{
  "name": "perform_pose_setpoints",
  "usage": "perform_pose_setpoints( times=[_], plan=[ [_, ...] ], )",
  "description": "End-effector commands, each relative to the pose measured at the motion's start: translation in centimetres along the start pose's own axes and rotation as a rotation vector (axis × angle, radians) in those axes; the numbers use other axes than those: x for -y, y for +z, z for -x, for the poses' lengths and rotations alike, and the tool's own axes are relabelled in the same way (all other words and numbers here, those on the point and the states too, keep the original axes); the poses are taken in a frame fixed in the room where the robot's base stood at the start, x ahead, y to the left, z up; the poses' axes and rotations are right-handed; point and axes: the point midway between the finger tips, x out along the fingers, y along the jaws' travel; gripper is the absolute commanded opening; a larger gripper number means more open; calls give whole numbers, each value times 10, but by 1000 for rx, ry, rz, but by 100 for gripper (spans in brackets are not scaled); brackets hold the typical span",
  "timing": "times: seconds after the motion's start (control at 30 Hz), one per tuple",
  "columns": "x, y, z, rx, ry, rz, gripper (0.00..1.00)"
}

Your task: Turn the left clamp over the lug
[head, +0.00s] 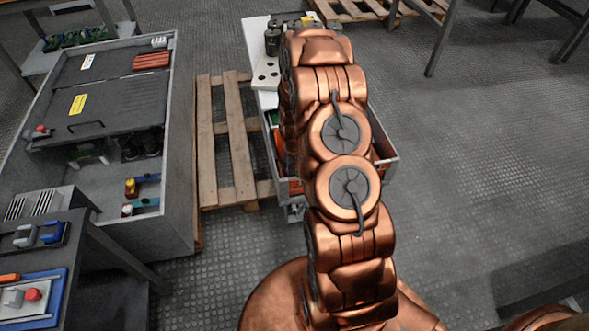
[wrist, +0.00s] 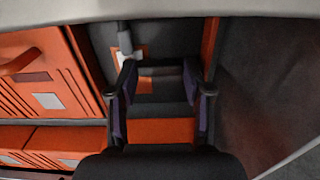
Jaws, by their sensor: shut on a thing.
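In the head view, two small lever-like parts sit in the open bay of the grey cabinet. One part with a yellow block and blue arm (head: 148,179) is farther back; one with a pale, red-topped block and teal arm (head: 146,203) is nearer. I cannot tell which is the left clamp, and no lug can be made out. My gripper is hidden behind my arm in the head view. In the wrist view, my gripper (wrist: 158,80) is shut on an orange and dark module (wrist: 160,130) between its two fingers. It is over a box with orange modules.
The grey cabinet (head: 183,130) stands at left, with a wooden pallet (head: 207,140) beside it. A box (head: 385,165) with red contents is partly behind my arm. Several orange modules (wrist: 45,80) line the left of the wrist view.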

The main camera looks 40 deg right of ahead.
Motion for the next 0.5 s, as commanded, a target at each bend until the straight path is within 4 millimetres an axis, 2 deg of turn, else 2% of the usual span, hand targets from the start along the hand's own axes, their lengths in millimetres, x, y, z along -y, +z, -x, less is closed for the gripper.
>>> perform_pose_setpoints(
  times=[0.03, 0.47, 0.5],
  plan=[
    [0, 8, -3, 19, 0, -7, 15],
    [0, 8, -5, 22, 0, -15, 15],
    [0, 8, -5, 22, 0, -15, 52]
  ],
)
